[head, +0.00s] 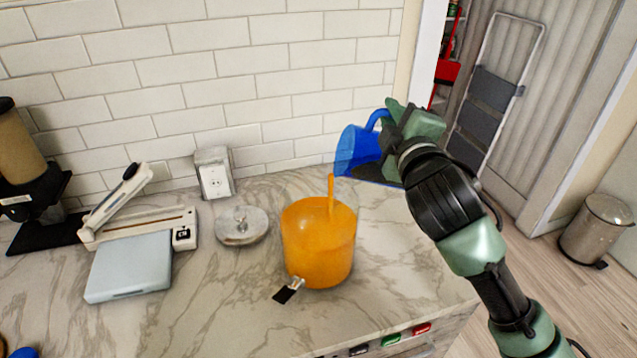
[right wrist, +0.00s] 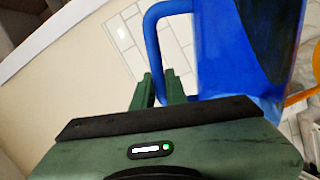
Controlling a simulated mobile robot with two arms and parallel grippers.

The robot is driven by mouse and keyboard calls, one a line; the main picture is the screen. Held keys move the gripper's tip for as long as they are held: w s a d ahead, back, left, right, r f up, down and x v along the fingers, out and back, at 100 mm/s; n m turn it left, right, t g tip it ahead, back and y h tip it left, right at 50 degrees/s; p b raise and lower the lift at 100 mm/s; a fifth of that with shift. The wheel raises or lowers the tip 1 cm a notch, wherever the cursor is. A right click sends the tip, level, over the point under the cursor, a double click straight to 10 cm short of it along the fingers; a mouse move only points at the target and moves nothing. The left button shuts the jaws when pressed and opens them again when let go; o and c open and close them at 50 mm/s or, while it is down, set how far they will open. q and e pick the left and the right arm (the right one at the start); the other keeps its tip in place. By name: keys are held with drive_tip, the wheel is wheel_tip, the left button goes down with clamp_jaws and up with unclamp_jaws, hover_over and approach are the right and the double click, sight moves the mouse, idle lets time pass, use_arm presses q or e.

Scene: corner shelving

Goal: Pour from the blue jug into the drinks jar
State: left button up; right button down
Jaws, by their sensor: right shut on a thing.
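The blue jug (head: 356,152) is tilted to the left above the drinks jar (head: 318,245) in the head view. An orange stream runs from the jug's lip into the jar. The jar stands on the counter, looks largely full of orange liquid, and has a tap with a black tag at its front. My right gripper (head: 392,122) is shut on the jug's handle. The right wrist view shows the blue jug (right wrist: 235,50) and its handle close by the green fingers (right wrist: 160,88). The jar's round lid (head: 242,226) lies on the counter left of the jar. My left gripper is out of view.
The counter edge runs just in front of the jar. A step ladder (head: 490,95) and a bin (head: 596,228) are at the right.

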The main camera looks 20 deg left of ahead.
drive_tip(key=shift+a+r, duration=0.15)
drive_tip(key=shift+r, duration=0.05)
